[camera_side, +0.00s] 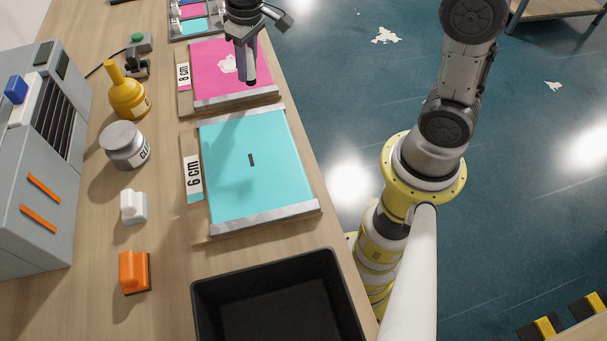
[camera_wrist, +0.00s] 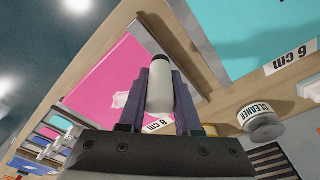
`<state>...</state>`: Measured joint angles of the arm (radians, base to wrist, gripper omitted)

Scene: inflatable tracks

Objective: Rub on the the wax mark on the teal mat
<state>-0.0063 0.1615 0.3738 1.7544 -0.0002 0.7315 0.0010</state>
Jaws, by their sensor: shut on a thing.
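The teal mat (camera_side: 275,190) lies on the bench beside a "6 cm" label, with a small dark mark (camera_side: 251,160) near its middle. Part of the teal mat (camera_wrist: 235,30) shows at the upper right of the wrist view; no mark is visible on that part. My gripper (camera_side: 249,72) is over the pink mat (camera_side: 205,85), beyond the far edge of the teal mat. In the wrist view my gripper (camera_wrist: 160,82) is shut on a pale cylinder (camera_wrist: 159,92), which sticks out past the fingers.
The pink mat carries a pale blotch (camera_side: 227,63). A black bin (camera_side: 205,300) stands at the near end.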

